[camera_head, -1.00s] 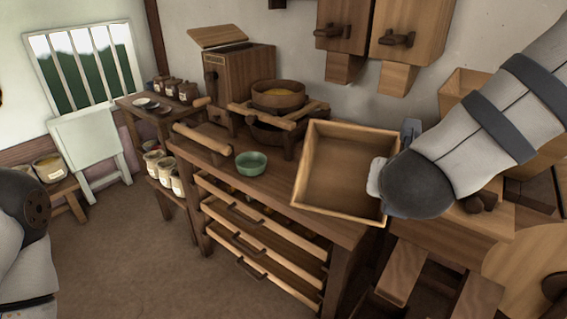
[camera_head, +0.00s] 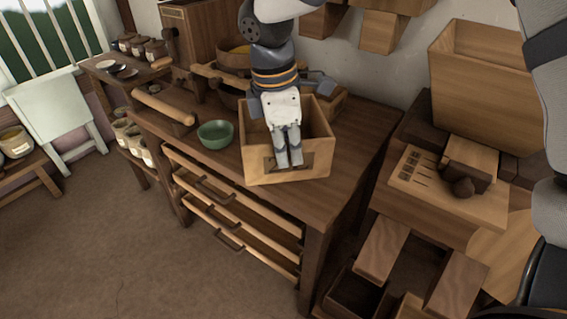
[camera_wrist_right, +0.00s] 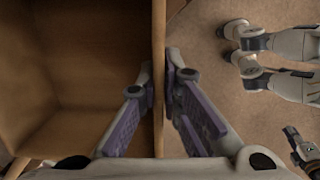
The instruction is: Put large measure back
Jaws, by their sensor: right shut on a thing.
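The large measure, a square open-topped wooden box (camera_head: 258,168), is at the right end of the bench, upright with its open side up. I cannot tell whether its base touches the bench top. My right gripper (camera_head: 289,163) comes down from above and is shut on its near wall, one finger inside and one outside. In the right wrist view that wall (camera_wrist_right: 158,75) runs between the fingers of the gripper (camera_wrist_right: 158,95), with the empty inside at the left. My left gripper is not in the head view.
The bench (camera_head: 345,160) has a green bowl (camera_head: 215,136) left of the box and a wooden roller (camera_head: 163,106). A stand with a pan is behind. A tall wooden bin (camera_head: 480,85) and a low wooden stand (camera_head: 445,195) are at the right. Bench top right of the box is clear.

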